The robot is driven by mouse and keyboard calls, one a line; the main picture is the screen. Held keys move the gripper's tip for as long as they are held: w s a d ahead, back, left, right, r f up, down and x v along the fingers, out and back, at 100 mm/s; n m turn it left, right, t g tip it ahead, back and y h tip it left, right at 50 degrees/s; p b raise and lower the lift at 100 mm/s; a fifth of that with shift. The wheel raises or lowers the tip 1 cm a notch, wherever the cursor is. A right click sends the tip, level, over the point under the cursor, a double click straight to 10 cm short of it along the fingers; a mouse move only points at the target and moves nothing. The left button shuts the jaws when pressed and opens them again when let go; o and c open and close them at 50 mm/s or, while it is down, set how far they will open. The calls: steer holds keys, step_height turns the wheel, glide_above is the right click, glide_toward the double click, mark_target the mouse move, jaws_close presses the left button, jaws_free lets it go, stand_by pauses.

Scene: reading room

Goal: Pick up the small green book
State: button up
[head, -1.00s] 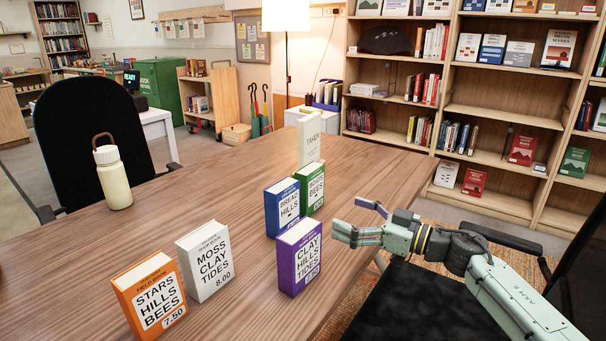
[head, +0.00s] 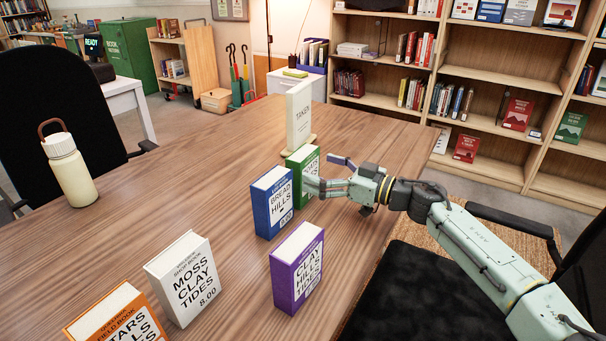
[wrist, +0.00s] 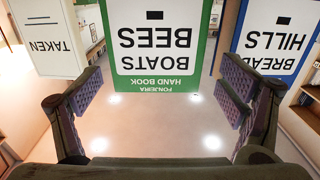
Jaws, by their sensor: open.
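The small green book (head: 308,159) stands upright on the wooden table, beside and a little behind the blue "Bread Hills" book (head: 272,202). In the wrist view the green book (wrist: 155,45) appears upside down, reading "Boats Bees", with its edge between my finger pads at the far side. My gripper (head: 328,172) is at the right of the green book in the head view, its fingers spread and partly covering the book's face. In the wrist view my gripper (wrist: 161,102) is open with nothing clasped between the pads. I cannot tell whether a finger touches the book.
A white "Taken" sign (head: 298,115) stands just behind the green book. The purple book (head: 297,267), white book (head: 186,279) and orange book (head: 117,318) stand nearer. A cream bottle (head: 71,173) is at left. The table's middle is clear.

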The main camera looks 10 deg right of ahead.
mark_target(311, 166)
steer(key=p+x, duration=0.1)
steer(key=x, duration=0.4)
steer(key=shift+w+d+f, duration=0.1)
steer(key=shift+w, duration=0.15)
steer(key=c, duration=1.1)
